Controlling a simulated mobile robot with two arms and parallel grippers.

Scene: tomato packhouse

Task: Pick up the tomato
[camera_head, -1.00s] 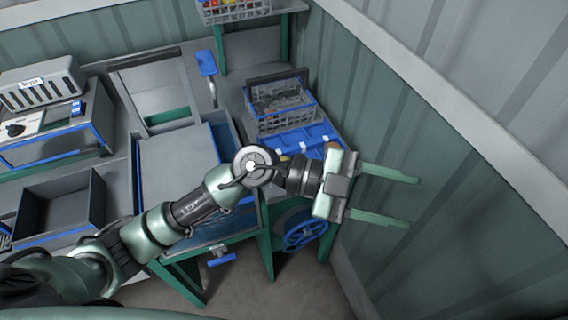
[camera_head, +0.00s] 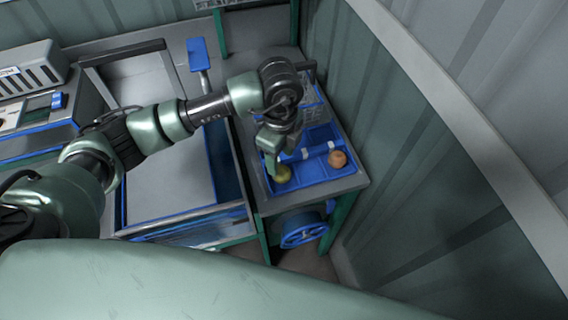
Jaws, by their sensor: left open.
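A yellow-green tomato (camera_head: 283,175) lies in the front left part of a blue divided tray (camera_head: 312,176). An orange-red tomato (camera_head: 338,159) lies in the right part of the tray. My left gripper (camera_head: 279,162) points down over the tray's left side, open, with a finger just at the yellow-green tomato. The gripper partly covers that tomato, and I cannot tell whether they touch. The far finger is mostly hidden. My right gripper is not in view.
A wire basket (camera_head: 312,100) stands behind the tray, partly covered by my arm. A grey-topped sink or bench (camera_head: 165,165) lies left of it. A corrugated wall (camera_head: 400,160) closes the right side. A blue handwheel (camera_head: 302,230) sits below the tray.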

